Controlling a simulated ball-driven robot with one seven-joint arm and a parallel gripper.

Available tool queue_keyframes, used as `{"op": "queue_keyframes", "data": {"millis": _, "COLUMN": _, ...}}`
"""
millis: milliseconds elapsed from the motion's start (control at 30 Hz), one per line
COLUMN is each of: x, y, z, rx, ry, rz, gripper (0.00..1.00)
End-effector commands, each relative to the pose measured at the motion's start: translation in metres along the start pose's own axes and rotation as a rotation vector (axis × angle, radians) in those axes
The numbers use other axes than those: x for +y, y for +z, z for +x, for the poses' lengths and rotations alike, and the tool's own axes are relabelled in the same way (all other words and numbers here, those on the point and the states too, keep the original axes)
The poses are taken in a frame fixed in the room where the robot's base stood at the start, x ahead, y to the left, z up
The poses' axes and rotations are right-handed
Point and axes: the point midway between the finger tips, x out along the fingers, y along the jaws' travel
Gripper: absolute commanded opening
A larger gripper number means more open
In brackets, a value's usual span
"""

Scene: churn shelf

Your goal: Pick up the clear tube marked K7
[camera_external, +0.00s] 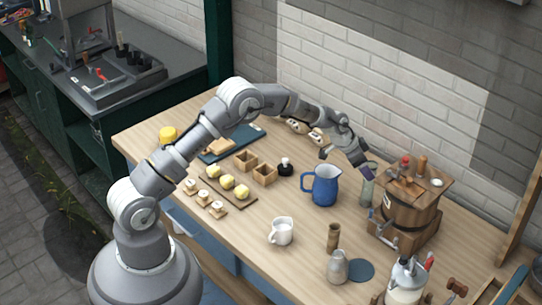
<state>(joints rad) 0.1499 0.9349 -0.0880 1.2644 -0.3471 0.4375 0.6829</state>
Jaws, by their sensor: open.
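A clear, greenish tube (367,191) stands upright on the wooden table, between the blue jug and the wooden churn. No K7 mark can be read on it at this size. My gripper (348,164) is open and empty. It is above the table, with one dark fingertip close to the tube's top and the other finger out to the left, above the jug. I cannot tell whether the fingertip touches the tube, and it hides part of the tube's upper end.
The blue jug (325,187) stands just left of the tube. The wooden churn (408,217) stands close on its right. A white mug (281,231), a brown bottle (333,237) and a grey jar (337,267) stand nearer the front. Bare table (300,217) lies between mug and jug.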

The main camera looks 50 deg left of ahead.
Motion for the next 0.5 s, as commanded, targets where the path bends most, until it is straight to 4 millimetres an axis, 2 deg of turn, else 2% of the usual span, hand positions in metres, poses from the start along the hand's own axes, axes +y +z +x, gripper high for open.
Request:
{"op": "queue_keyframes", "data": {"millis": 100, "x": 0.006, "y": 0.002, "z": 0.023, "rx": -0.001, "ry": 0.000, "rz": 0.003, "gripper": 0.70}}
{"op": "queue_keyframes", "data": {"millis": 200, "x": 0.006, "y": 0.001, "z": 0.037, "rx": -0.001, "ry": 0.001, "rz": 0.001, "gripper": 0.70}}
{"op": "queue_keyframes", "data": {"millis": 500, "x": 0.005, "y": -0.001, "z": 0.042, "rx": 0.000, "ry": -0.001, "rz": 0.000, "gripper": 0.70}}
